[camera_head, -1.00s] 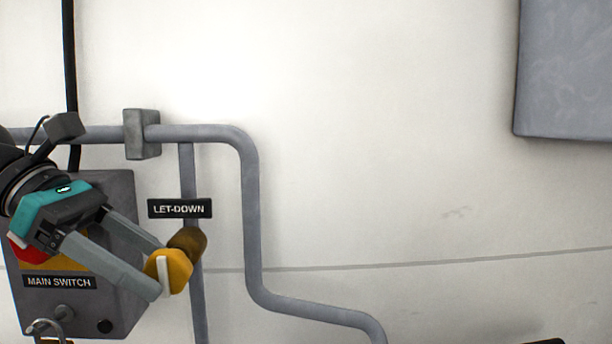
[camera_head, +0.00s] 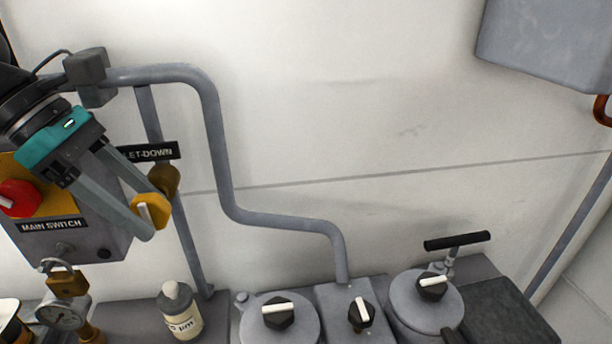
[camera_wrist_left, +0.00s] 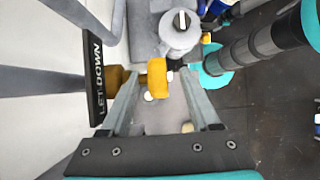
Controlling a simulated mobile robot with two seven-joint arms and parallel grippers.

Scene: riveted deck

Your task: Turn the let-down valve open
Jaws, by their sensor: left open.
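The let-down valve has a yellow knob (camera_head: 151,211) with a white pointer bar, on a brass body (camera_head: 164,180) on a vertical grey pipe under the LET-DOWN label (camera_head: 150,152). My left gripper (camera_head: 150,212) is open, with its two grey fingers reaching to the knob from the upper left. In the left wrist view the yellow knob (camera_wrist_left: 158,82) shows between and just beyond the fingertips (camera_wrist_left: 158,82). I cannot tell whether either finger touches it. My right gripper is not in the head view.
The main switch box (camera_head: 85,235) with a red knob (camera_head: 18,198) is close at left, behind my arm. Below stand a gauge (camera_head: 62,314), a bottle (camera_head: 181,312) and black knobs (camera_head: 278,313) on grey housings. A grey cabinet (camera_head: 548,40) hangs upper right. The wall between is clear.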

